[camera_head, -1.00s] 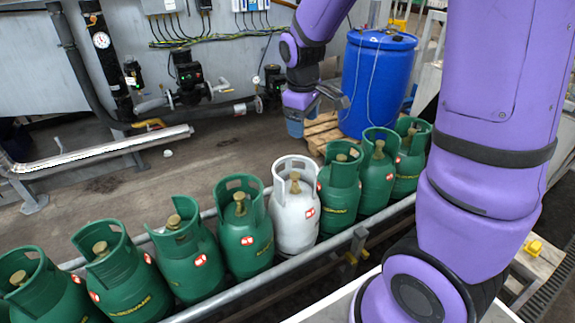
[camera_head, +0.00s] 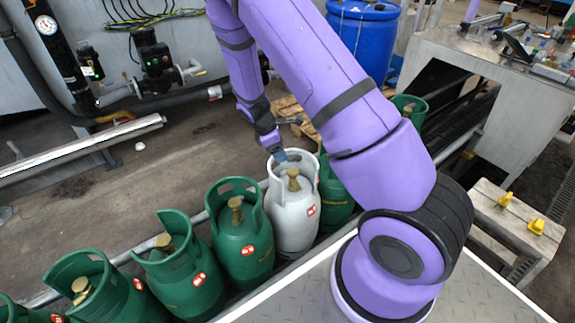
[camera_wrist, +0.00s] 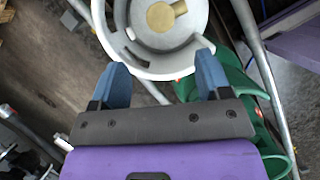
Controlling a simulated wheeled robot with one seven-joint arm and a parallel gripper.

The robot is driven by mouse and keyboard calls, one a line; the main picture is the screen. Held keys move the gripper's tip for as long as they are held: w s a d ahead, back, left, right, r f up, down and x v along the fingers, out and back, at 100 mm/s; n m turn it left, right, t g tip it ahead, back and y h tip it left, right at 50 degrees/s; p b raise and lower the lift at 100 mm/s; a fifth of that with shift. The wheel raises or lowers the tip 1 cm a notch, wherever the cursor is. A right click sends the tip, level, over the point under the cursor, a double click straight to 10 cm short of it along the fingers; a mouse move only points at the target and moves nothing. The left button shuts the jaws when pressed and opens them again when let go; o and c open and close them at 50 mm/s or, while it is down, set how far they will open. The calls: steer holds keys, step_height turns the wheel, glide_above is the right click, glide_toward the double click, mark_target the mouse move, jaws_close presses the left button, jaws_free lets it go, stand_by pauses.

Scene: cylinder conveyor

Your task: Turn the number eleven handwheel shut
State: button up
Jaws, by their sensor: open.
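A white gas cylinder (camera_head: 292,215) stands in the row on the conveyor, with a brass handwheel (camera_head: 293,180) inside its collar. In the wrist view the handwheel (camera_wrist: 160,17) shows near the top edge, ringed by the white collar (camera_wrist: 112,42). My gripper (camera_wrist: 161,72) is open and empty, its two blue fingers apart over the near rim of that collar. In the head view my gripper (camera_head: 280,156) is just above and behind the white cylinder. The handwheel is not between the fingers. The number on each red-and-white label is too small to read.
Green cylinders with brass handwheels stand on both sides, such as one (camera_head: 241,240) at left and a partly hidden one (camera_head: 335,198) at right. Metal rails flank the row. A blue drum (camera_head: 362,40) stands behind. My arm hides part of the row.

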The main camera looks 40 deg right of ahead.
mark_target(293, 171)
steer(key=x, duration=1)
steer(key=shift+f, duration=0.35)
steer(key=c, duration=0.9)
steer(key=shift+c, duration=0.2)
